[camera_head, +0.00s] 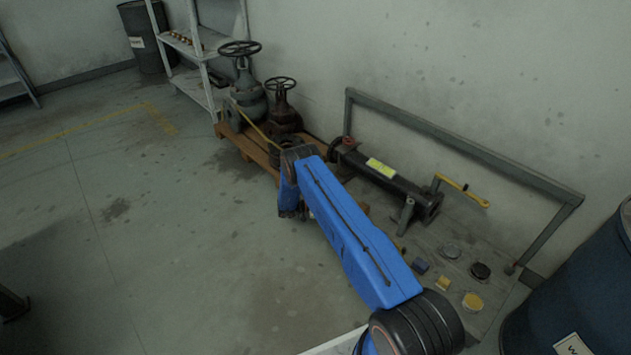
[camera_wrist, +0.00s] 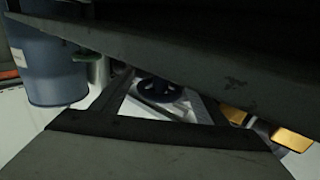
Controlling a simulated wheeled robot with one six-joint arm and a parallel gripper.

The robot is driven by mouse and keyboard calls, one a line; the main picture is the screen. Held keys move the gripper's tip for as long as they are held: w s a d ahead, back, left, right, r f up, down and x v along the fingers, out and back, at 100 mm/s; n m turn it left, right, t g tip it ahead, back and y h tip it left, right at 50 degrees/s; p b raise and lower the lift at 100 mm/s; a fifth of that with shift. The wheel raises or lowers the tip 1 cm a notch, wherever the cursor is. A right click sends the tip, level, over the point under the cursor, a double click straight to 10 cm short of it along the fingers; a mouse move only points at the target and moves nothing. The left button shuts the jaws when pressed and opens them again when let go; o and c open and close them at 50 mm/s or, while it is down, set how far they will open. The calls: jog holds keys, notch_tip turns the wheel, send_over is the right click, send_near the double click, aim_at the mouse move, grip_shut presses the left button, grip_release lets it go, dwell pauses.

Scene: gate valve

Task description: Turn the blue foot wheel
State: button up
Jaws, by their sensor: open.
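A small blue piece (camera_head: 420,266) stands on the grey floor plate. It looks block-like at this size, and I cannot tell whether it is the foot wheel. In the wrist view a dark round wheel (camera_wrist: 158,90), black or very dark blue, shows through the gap between large dark grey parts. My gripper (camera_wrist: 150,104) is open, with nothing seen held between those parts. In the head view my blue arm reaches up and left over the floor, and my gripper is mostly hidden at its far end. Contact with any wheel is not visible.
Yellow pieces (camera_head: 472,301), a black round one (camera_head: 480,270) and a grey one (camera_head: 451,252) share the plate. A black pipe (camera_head: 385,180), grey frame (camera_head: 470,150) and blue drum (camera_head: 575,290) are nearby. Valves (camera_head: 284,115) stand on a pallet.

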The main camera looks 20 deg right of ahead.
jog(key=n+t, duration=0.3)
jog(key=t, duration=0.2)
jog(key=shift+h, duration=0.3)
jog(key=n+t+y, duration=0.1)
jog(key=n+t, duration=0.3)
jog(key=t, duration=0.2)
jog(key=shift+w, duration=0.1)
jog(key=shift+w+n+t+y, duration=0.1)
jog(key=shift+n+t+y, duration=1.55)
jog(key=shift+t, duration=0.45)
jog(key=shift+w+n+t+y, duration=0.1)
jog(key=shift+n+t+y, duration=1.35)
jog(key=shift+n+t, duration=0.5)
jog(key=shift+s+a+t, duration=0.2)
jog(key=shift+a+t, duration=0.05)
jog(key=shift+a, duration=0.1)
jog(key=v, duration=1.6)
jog(key=w+a+r+g+y, duration=0.1)
jog(key=w+r, duration=0.3)
jog(key=r, duration=0.5)
jog(key=w+a+r+g+y, duration=0.1)
jog(key=w+a+r+y, duration=0.2)
jog(key=r, duration=0.5)
jog(key=w+a+r+m+g+y, duration=0.1)
jog(key=w+a+r+y, duration=0.1)
jog(key=w+r, duration=0.3)
jog(key=shift+a+r, duration=0.25)
jog(key=shift+r, duration=2.05)
